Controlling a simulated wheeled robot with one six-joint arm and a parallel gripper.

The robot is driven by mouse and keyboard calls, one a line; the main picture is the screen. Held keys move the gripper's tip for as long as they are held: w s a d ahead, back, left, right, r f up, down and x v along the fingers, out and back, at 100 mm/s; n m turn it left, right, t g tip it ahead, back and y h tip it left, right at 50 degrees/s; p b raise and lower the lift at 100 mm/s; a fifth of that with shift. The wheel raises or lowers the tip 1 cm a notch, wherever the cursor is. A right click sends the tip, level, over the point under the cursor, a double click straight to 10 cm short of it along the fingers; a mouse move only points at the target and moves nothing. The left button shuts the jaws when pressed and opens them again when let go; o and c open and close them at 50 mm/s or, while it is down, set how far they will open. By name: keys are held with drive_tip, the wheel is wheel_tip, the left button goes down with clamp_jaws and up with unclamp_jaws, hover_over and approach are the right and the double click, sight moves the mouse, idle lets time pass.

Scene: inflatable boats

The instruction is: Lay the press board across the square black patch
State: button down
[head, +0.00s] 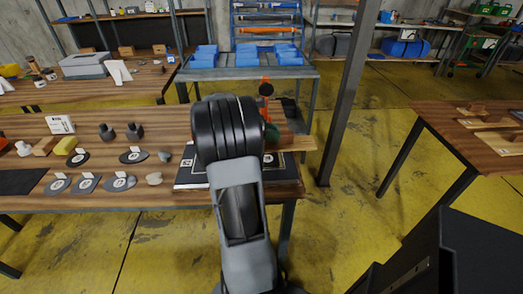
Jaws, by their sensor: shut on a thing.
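A light wooden board (300,144), which looks like the press board, juts out to the right from behind my arm, over the right end of the workbench. Its left part is hidden. A dark flat piece with a white printed tag (187,163) shows left of my arm on a dark sheet (190,184); it may be the square black patch, but my arm covers most of that area. My gripper is hidden behind my arm, so its fingers and its grip cannot be seen.
Several grey tagged patches (120,183) and two dark weights (133,132) lie on the workbench (30,125) to the left. An orange-and-black tool (266,89) rises behind my arm. A steel post (345,100) stands at right, with open yellow floor beside it.

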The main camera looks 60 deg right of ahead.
drive_tip(key=shift+w+a+f, duration=0.2)
drive_tip(key=shift+w+f, duration=0.25)
drive_tip(key=shift+f, duration=0.15)
drive_tip(key=shift+w+a+f, duration=0.25)
drive_tip(key=shift+w+f, duration=0.2)
drive_tip(key=shift+f, duration=0.2)
drive_tip(key=shift+w+a+f, duration=0.2)
drive_tip(key=shift+w+f, duration=0.25)
drive_tip(key=shift+f, duration=0.15)
drive_tip(key=shift+w+a+f+b, duration=0.15)
drive_tip(key=shift+f+b, duration=0.3)
drive_tip(key=shift+f, duration=1.3)
drive_tip(key=shift+f, duration=0.1)
drive_tip(key=c, duration=0.9)
unclamp_jaws()
drive_tip(key=shift+w, duration=0.1)
